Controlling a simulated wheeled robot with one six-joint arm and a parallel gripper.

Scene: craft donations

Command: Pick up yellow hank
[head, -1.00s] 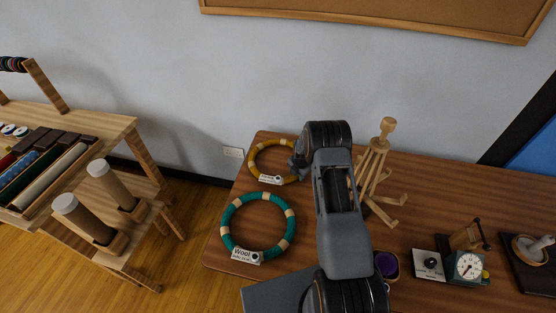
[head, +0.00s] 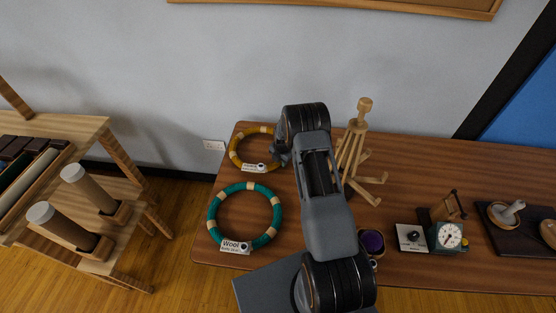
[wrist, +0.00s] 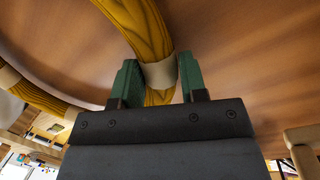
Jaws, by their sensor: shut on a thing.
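The yellow hank (head: 236,150) is a ring with pale bands and a small white label, at the back left of the table in the head view. My gripper (wrist: 158,80) has its two green fingers on either side of a pale band on the yellow hank (wrist: 135,25) in the wrist view, shut on it. In the head view my gripper (head: 283,153) is at the hank's right side, partly hidden by my arm. I cannot tell whether the hank is clear of the table.
A teal hank (head: 213,214) labelled Wool lies in front of the yellow one. A wooden stand with pegs (head: 357,150) is close to the right of my arm. A purple-topped pot (head: 372,242) and a dial scale (head: 447,236) are front right. A wooden shelf (head: 75,130) is at left.

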